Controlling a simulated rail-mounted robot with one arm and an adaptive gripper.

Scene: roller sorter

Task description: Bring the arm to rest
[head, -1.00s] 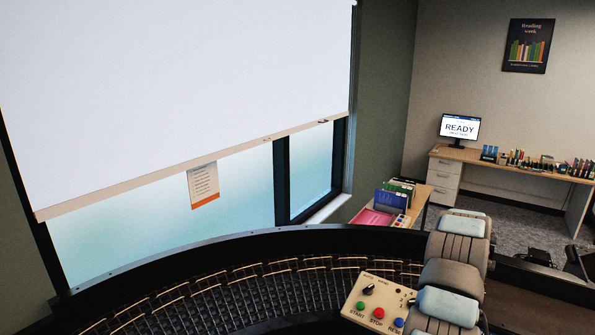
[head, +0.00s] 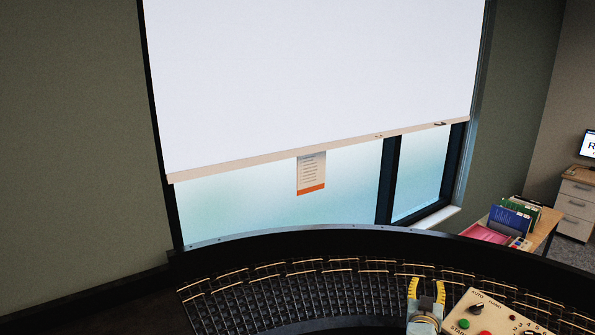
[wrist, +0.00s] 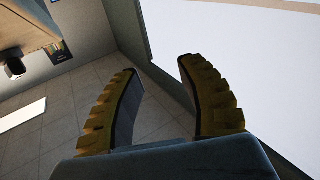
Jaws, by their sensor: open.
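My gripper (head: 427,290) shows at the bottom of the head view, its yellow-ridged fingers pointing up in front of the curved roller track. In the wrist view my gripper (wrist: 157,95) has its two fingers spread apart with nothing between them. The floor and a wall show beyond the fingers there. The rest of my arm is mostly below the head picture's edge.
The roller track (head: 300,290) curves across the bottom of the head view. A control box (head: 490,315) with buttons and a knob stands right of my gripper. A side table (head: 545,232) with books and a pink tray stands at the right.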

